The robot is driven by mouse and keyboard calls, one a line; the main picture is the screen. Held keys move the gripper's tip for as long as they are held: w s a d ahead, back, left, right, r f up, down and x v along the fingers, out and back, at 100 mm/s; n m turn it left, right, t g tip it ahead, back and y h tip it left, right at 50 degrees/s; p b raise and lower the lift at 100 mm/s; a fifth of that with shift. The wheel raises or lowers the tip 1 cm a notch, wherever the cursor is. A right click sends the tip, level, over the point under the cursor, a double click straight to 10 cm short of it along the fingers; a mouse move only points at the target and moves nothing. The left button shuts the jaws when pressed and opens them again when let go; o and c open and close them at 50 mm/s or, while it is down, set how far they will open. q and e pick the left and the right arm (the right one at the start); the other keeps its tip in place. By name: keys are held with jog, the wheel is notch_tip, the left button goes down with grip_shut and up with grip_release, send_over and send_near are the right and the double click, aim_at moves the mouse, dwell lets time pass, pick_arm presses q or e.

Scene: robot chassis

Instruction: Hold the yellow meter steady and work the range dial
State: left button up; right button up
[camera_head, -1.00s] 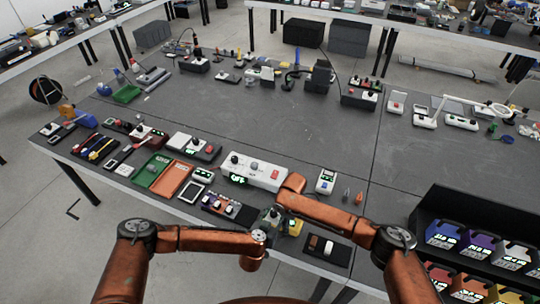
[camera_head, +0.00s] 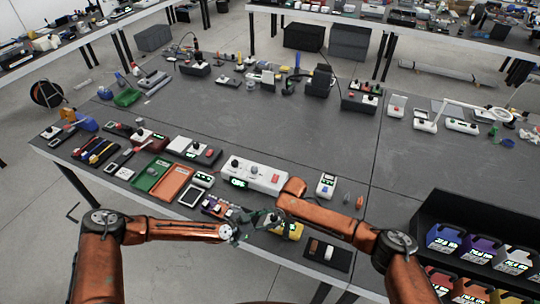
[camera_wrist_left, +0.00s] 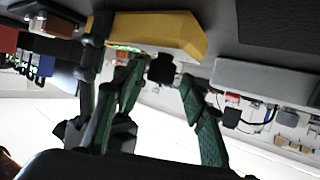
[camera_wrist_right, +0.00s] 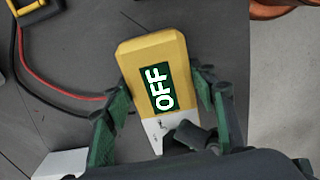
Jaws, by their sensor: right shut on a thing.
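The yellow meter (camera_head: 291,230) is at the front edge of the grey bench in the head view. In the right wrist view the yellow meter (camera_wrist_right: 152,52) has a green display reading OFF. Below it are a pale panel and a dark knob, the range dial (camera_wrist_right: 190,136). My right gripper (camera_wrist_right: 163,108) has its fingers on both sides of the meter and is shut on it. My left gripper (camera_wrist_left: 158,88) is open, its green fingers spread around the dark dial (camera_wrist_left: 161,68) in the left wrist view. I cannot tell whether they touch it.
A white box (camera_head: 255,176) with knobs and a red switch stands behind the meter. A dark tray (camera_head: 326,253) lies to its right, and an orange tray (camera_head: 173,183) to the left. Red and black leads (camera_wrist_right: 60,88) lie beside the meter. The bench middle is clear.

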pick_arm(q)
jog(key=r+v, duration=0.1)
jog(key=v, duration=0.9)
jog(key=w+d+r+m+t+h, duration=0.1)
jog(key=w+d+r+m+h, duration=0.1)
jog(key=r, duration=0.6)
jog(key=w+d+r+m+t+h, duration=0.1)
jog(key=w+d+r+m+h, duration=0.1)
jog(key=w+r+m, duration=0.3)
jog(key=w+d+r+m+t+h, duration=0.2)
jog(key=w+r+m+h, duration=0.1)
jog(key=r, duration=0.9)
jog(key=shift+w+d+r+m, duration=0.25)
jog(key=shift+w+m, duration=0.15)
jog(key=shift+w, duration=0.25)
jog(key=shift+f, duration=0.1)
